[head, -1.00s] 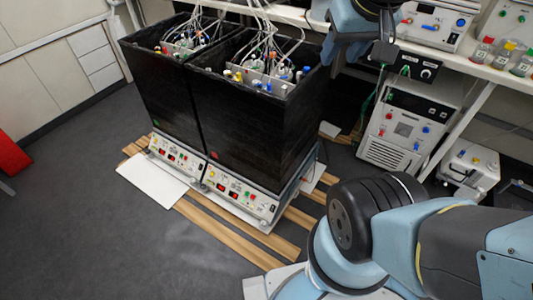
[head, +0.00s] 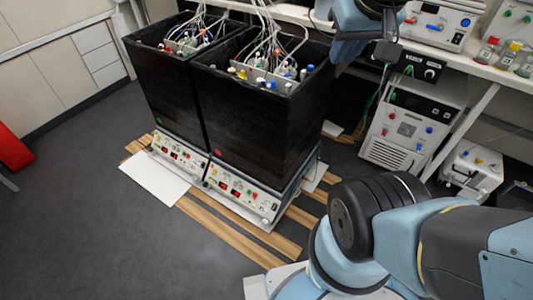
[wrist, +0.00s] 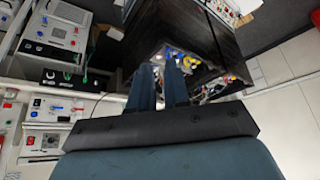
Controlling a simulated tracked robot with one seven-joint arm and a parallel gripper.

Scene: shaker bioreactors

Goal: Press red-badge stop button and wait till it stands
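Two tall black open-topped shaker boxes stand side by side on low white bases. The right box (head: 245,120) carries a red badge (head: 217,152) low on its front; the left box (head: 165,85) carries a green badge (head: 160,123). Below the red badge, the right control panel (head: 240,192) has a lit red display and several small coloured buttons. Which one is the stop button is too small to tell. My gripper (wrist: 160,65) points toward a black box with coloured caps in the wrist view, apart from the panels. Its fingers are close together, opening unclear; it holds nothing visible.
Wooden slats (head: 240,238) and a white sheet (head: 155,183) lie on the floor around the bases. A bench (head: 465,68) with instruments and bottles is at the right, with a white unit (head: 395,130) below. Tubes rise from both boxes.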

